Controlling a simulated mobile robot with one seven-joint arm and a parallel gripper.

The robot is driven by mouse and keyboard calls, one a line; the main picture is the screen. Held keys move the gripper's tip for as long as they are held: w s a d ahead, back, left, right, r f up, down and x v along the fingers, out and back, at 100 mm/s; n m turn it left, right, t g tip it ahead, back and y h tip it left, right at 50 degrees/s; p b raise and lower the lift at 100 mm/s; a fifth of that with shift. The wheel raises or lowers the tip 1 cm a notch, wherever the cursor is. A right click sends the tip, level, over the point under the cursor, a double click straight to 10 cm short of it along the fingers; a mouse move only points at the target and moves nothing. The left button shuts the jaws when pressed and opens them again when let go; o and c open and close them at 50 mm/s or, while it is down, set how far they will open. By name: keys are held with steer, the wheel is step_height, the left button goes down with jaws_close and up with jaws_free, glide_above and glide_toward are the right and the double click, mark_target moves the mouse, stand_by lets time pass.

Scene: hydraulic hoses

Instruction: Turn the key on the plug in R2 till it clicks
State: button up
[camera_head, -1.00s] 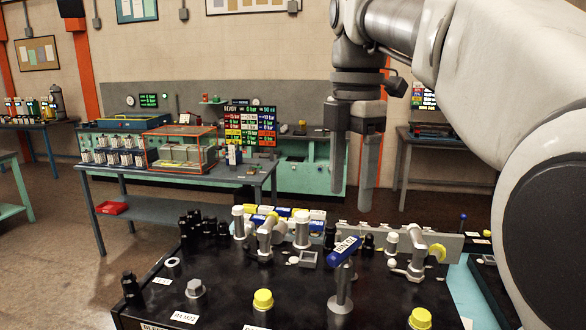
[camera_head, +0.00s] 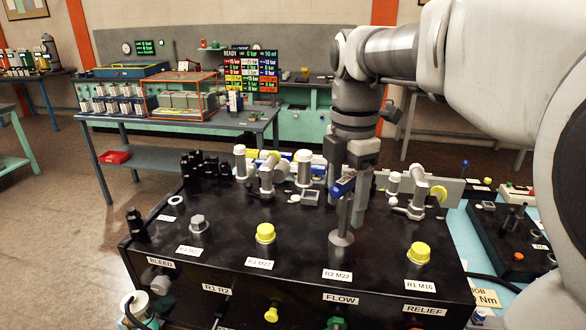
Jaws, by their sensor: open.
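The key (camera_head: 343,186) has a blue grip and a grey shank. It stands upright on the plug (camera_head: 341,237) at the port labelled R2 M22 (camera_head: 337,275). My gripper (camera_head: 357,205) is open and points down right at the key. One finger shows behind the blue grip and one to its right. Whether either finger touches the key cannot be told. The far side of the grip is partly hidden by the fingers.
Yellow-capped ports stand left (camera_head: 265,233) and right (camera_head: 419,254) of the key on the black panel (camera_head: 300,235). A grey hex plug (camera_head: 198,227) is further left. Behind are upright grey fittings (camera_head: 303,168) and black fittings (camera_head: 205,168).

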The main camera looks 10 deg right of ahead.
steer(key=shift+f, duration=1.2)
jaws_close()
steer(key=shift+m, duration=1.1)
steer(key=shift+n+p, duration=0.3)
steer(key=shift+n, duration=0.3)
